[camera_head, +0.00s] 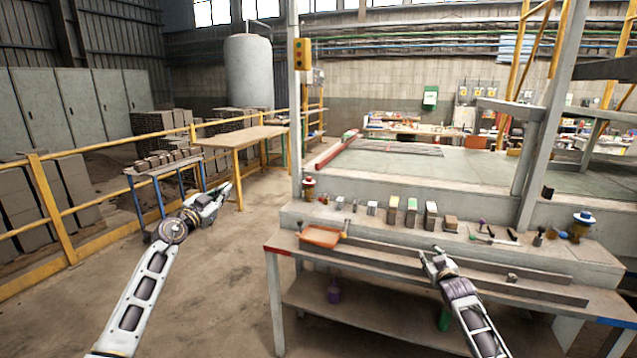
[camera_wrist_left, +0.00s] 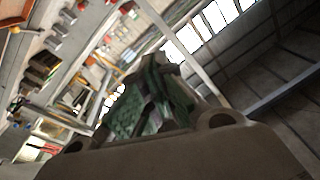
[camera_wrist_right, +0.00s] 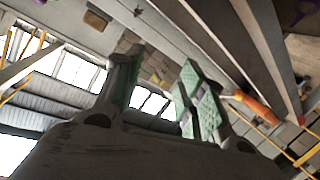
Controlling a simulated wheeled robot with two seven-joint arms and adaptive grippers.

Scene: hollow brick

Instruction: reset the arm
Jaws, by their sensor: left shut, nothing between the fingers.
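My left arm reaches up from the lower left in the head view. Its gripper (camera_head: 222,192) is in the air over the open floor, left of the workbench, away from any object. In the left wrist view its green-padded fingers (camera_wrist_left: 155,95) are together with nothing between them. My right gripper (camera_head: 431,256) is at the front edge of the workbench in the head view, near the long grey rail. In the right wrist view its two fingers (camera_wrist_right: 155,90) stand apart, with green pads showing and nothing between them.
The workbench (camera_head: 272,247) carries an orange tray (camera_head: 320,237), several small blocks and tools along its back ledge. A wooden table (camera_head: 240,137) and a small blue-legged table with bricks stand at the left behind. A yellow railing (camera_head: 50,205) runs left. The floor between is clear.

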